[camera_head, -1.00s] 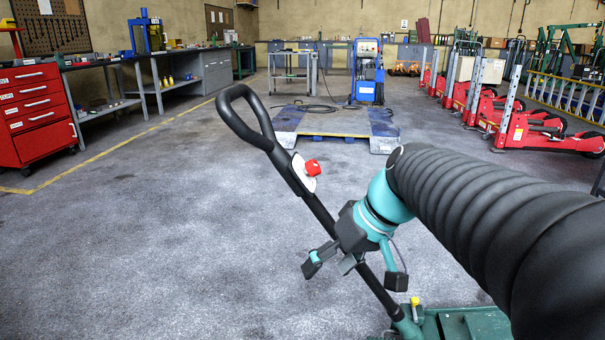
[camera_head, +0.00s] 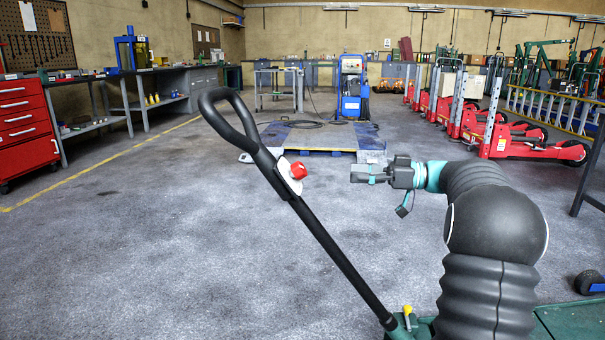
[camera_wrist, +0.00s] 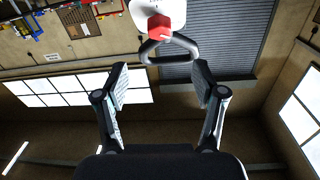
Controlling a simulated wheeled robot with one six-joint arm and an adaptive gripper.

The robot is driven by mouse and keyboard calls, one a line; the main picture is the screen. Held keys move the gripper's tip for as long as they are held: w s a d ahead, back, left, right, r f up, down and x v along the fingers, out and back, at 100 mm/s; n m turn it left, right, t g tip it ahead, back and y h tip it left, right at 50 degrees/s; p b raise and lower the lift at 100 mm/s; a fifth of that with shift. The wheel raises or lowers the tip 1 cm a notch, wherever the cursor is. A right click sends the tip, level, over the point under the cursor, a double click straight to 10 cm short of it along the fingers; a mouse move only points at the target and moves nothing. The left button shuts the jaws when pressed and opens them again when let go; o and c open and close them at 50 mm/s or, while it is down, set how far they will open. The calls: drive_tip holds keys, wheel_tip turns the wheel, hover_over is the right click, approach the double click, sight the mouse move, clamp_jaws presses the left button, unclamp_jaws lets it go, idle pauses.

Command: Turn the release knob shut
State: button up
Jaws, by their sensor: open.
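The red release knob (camera_head: 298,170) sits on a white round plate (camera_head: 288,178) on the black handle (camera_head: 318,232) of the trolley jack. The handle leans up to the left and ends in a loop. My gripper (camera_head: 353,174) is to the right of the knob at about its height, pointing left, with a gap between them. In the wrist view the red knob (camera_wrist: 159,27) is at the top centre, beyond the open fingers (camera_wrist: 160,82), with nothing between them. The handle loop shows just below it there.
The green jack base (camera_head: 565,318) with a yellow-topped part (camera_head: 408,311) is at the bottom right. A blue lift platform (camera_head: 310,138) stands behind. A red tool cabinet (camera_head: 27,125) is far left, red jacks (camera_head: 500,140) far right. The left floor is clear.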

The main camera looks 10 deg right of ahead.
sight(304, 170)
drive_tip(key=x, duration=1.3)
drive_tip(key=shift+w+a, duration=0.2)
drive_tip(key=shift+a, duration=0.1)
drive_tip(key=c, duration=1.1)
